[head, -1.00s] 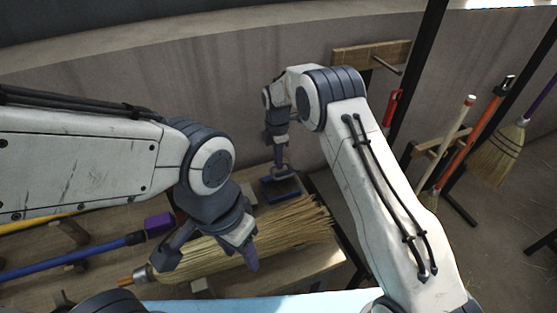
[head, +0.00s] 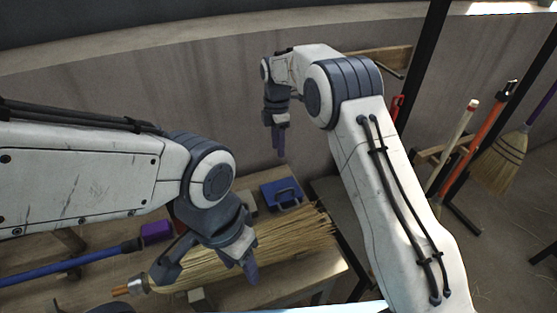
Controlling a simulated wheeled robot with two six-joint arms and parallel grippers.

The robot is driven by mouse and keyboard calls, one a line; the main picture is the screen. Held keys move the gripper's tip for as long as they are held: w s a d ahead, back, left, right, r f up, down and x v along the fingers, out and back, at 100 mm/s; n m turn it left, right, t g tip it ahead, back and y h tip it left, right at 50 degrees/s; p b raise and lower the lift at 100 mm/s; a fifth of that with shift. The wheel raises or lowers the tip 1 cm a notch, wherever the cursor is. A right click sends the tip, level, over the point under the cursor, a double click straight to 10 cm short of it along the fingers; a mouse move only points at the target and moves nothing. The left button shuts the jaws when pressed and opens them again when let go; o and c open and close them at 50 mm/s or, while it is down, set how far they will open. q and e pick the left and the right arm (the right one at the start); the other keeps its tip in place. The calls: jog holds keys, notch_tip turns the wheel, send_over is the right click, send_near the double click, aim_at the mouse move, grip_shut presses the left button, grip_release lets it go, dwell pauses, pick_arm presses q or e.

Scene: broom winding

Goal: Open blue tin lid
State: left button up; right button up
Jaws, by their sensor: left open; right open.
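The small blue tin (head: 281,194) sits on the wooden bench behind the broom's bristles. A dark loop or handle shows on its top; I cannot tell from this view whether its lid is raised. My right gripper (head: 279,154) points down above the tin, clear of it, with nothing visible in its fingers. My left gripper (head: 208,272) is open, its fingers spread over the straw broom (head: 275,240) lying on the bench. I cannot tell whether they touch the straw.
A blue-handled tool (head: 70,264) with a purple block (head: 156,231) lies at the left. A small pale block (head: 247,196) is beside the tin. Brooms and handles (head: 500,160) stand at the right by a dark post. A grey wall (head: 120,85) is behind.

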jog(key=shift+r, duration=0.9)
jog(key=s+a+r+m, duration=0.4)
jog(key=s+r, duration=0.2)
jog(key=s, duration=0.4)
jog(key=s+r+m, duration=0.1)
jog(key=s+m, duration=0.2)
jog(key=s, duration=0.6)
jog(key=s+r+m+y, duration=0.1)
jog(key=s+m, duration=0.2)
jog(key=s, duration=0.6)
jog(key=shift+d+r+t, duration=0.3)
jog(key=shift+d+r, duration=0.05)
jog(key=shift+r, duration=0.05)
jog(key=s+d+m, duration=0.1)
jog(key=s, duration=0.2)
jog(key=s+d+f+m, duration=0.1)
jog(key=s, duration=0.3)
jog(key=s+d+f+m, duration=0.1)
jog(key=s+d+m, duration=0.1)
jog(key=s, duration=0.1)
jog(key=shift+s+f, duration=0.2)
jog(key=shift+f, duration=0.05)
jog(key=shift+c, duration=0.8)
jog(key=shift+s+d+f, duration=0.15)
jog(key=shift+s, duration=0.15)
grip_shut()
